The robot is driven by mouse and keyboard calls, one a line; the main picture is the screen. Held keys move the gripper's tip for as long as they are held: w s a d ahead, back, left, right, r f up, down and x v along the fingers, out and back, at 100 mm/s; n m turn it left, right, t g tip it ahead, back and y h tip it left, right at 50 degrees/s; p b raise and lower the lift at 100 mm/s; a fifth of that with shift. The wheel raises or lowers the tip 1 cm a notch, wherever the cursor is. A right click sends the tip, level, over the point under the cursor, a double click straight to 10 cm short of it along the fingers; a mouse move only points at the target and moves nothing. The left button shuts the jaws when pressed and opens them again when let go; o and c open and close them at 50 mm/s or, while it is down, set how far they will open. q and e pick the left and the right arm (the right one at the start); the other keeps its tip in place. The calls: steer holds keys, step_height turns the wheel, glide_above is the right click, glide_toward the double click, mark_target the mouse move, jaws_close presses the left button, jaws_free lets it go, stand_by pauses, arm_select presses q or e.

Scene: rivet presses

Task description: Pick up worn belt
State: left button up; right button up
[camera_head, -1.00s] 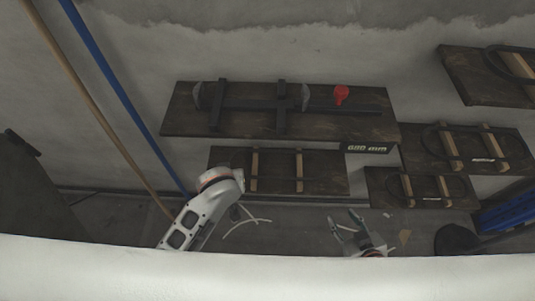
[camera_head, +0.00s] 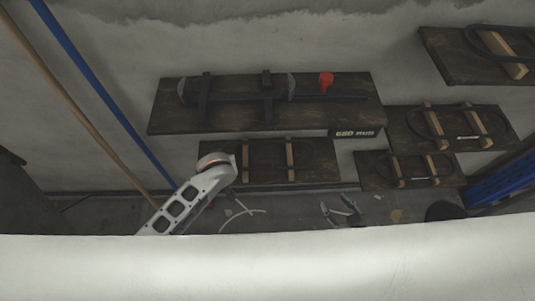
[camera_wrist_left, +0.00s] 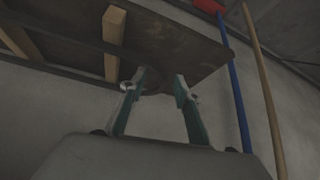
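No belt is marked as worn, and I cannot tell which one it is. A dark belt loop (camera_head: 262,144) seems to hang around two wooden pegs on the lower left board (camera_head: 325,160), hard to make out against it. My left arm reaches up at the left of the head view, its elbow before that board's left end. My left gripper (camera_wrist_left: 160,82) is open and empty in the left wrist view, its fingertips before the dark board (camera_wrist_left: 190,45) with wooden pegs. My right gripper (camera_head: 338,208) is open and empty, low in the head view below the boards.
The upper board (camera_head: 160,118) carries a dark bar with grey rounded ends and a red knob (camera_head: 326,80). More boards with belts on pegs hang at the right. A blue pole (camera_head: 110,100) and a tan pole (camera_head: 75,115) lean at the left. A pale curved strip (camera_head: 240,214) shows low.

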arm_select(q)
jaws_close()
stand_by(0.6)
